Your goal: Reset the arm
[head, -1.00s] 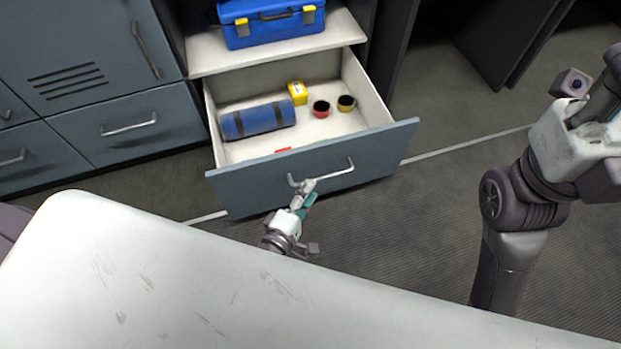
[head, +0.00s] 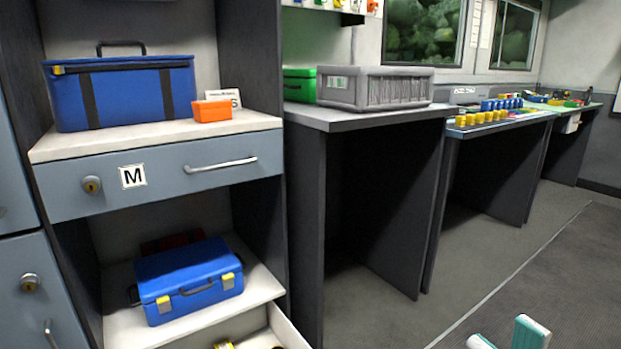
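Two teal fingertips, which look like those of my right gripper (head: 508,338), show at the bottom right edge of the head view. They stand apart with nothing visible between them, over the grey floor. The rest of that gripper and its arm are cut off by the frame. My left gripper and arm are out of view. A corner of the open lower drawer (head: 290,328) shows at the bottom, with parts of small items in it.
A blue toolbox (head: 190,278) sits on the lower shelf. A blue bag (head: 125,95) and an orange box (head: 211,110) sit above the closed M drawer (head: 160,175). Desks with a grey crate (head: 375,88) and yellow and blue items line the right. Floor at right is clear.

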